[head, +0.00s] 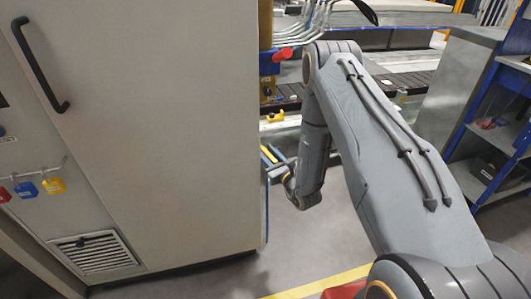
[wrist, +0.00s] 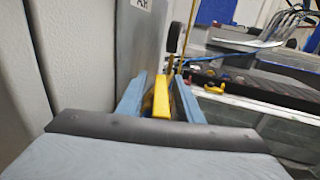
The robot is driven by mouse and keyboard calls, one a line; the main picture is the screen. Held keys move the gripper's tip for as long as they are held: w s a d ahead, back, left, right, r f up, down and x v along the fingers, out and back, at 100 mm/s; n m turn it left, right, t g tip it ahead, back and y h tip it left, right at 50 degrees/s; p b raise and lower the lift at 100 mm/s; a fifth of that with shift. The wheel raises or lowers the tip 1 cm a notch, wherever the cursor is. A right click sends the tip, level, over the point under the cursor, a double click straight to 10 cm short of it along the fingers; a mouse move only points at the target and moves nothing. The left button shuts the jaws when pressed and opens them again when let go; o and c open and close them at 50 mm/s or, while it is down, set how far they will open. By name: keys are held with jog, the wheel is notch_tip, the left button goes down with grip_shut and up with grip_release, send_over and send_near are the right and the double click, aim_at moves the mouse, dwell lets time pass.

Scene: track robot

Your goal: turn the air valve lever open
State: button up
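The valve lever is a yellow bar (wrist: 161,98) standing between my gripper's two blue-grey fingers in the wrist view. It also shows as a small yellow strip (head: 268,153) beside the cabinet's right edge in the head view. My gripper (wrist: 160,97) has its fingers apart, one on each side of the lever, and narrow gaps seem to show beside the bar. In the head view my gripper (head: 272,158) is partly hidden by the cabinet edge. The lever's pivot and the valve body are mostly hidden behind the fingers.
A tall grey cabinet (head: 150,120) fills the left, close to my gripper. A plate with partly cut-off lettering (wrist: 143,4) is on its side. A conveyor (head: 395,82) with a yellow part (head: 275,117) lies beyond. Blue shelving (head: 495,120) stands right.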

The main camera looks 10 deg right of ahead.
aim_at(276, 162)
jog(key=v, duration=0.7)
jog(key=shift+s+d, duration=0.15)
jog(key=shift+s, duration=0.1)
